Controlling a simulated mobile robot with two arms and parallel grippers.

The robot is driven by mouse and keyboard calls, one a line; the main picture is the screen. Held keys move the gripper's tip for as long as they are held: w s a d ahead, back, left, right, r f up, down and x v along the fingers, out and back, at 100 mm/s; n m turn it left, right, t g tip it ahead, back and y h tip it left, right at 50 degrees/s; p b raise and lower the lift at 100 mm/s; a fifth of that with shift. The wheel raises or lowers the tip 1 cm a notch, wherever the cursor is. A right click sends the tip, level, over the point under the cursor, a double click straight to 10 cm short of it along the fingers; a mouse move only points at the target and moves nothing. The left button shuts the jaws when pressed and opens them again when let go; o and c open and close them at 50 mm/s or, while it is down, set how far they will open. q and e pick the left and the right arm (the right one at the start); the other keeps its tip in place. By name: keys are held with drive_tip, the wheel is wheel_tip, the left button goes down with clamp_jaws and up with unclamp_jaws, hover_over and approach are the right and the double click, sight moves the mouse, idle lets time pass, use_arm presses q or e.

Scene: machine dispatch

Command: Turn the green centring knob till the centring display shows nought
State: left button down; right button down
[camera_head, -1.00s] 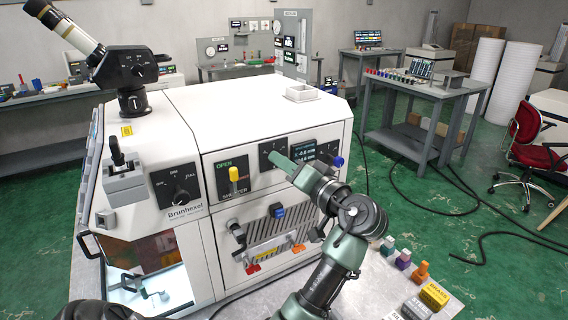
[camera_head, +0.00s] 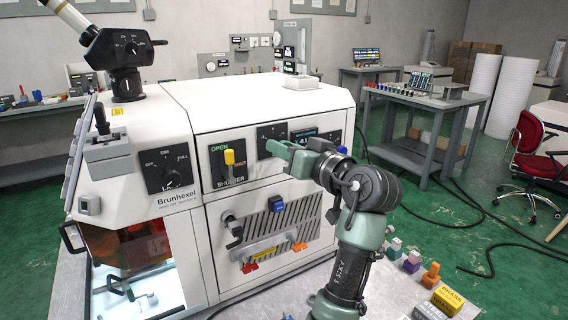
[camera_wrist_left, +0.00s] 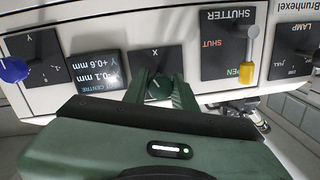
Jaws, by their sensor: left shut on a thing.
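My left gripper (camera_head: 276,149) reaches the front panel of the white machine. In the left wrist view its fingers (camera_wrist_left: 160,88) are shut on the dark green centring knob (camera_wrist_left: 157,87) on the plate marked X. The fingers cover most of the knob, and in the head view they hide it. The centring display (camera_wrist_left: 97,72) is upside down in the wrist view. It reads about 0.1 mm on the X line, sign unclear, and +0.6 mm for Y. In the head view my gripper partly covers the display (camera_head: 303,135). My right gripper is not in view.
A blue knob (camera_wrist_left: 13,70) sits on the Y plate on the display's other side. The yellow-tipped shutter lever (camera_head: 229,158) and the lamp dial (camera_head: 171,178) are left of my gripper. Small coloured blocks (camera_head: 430,275) stand on the bench at lower right.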

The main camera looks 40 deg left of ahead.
use_arm(q)
drive_tip(key=shift+n+b, duration=0.65)
drive_tip(key=shift+n, duration=0.05)
drive_tip(key=c, duration=1.1)
unclamp_jaws()
drive_tip(key=shift+c, duration=0.2)
drive_tip(key=b+v, duration=0.2)
drive_tip(key=v, duration=0.5)
drive_tip(key=shift+d, duration=0.35)
drive_tip(key=shift+s, duration=0.1)
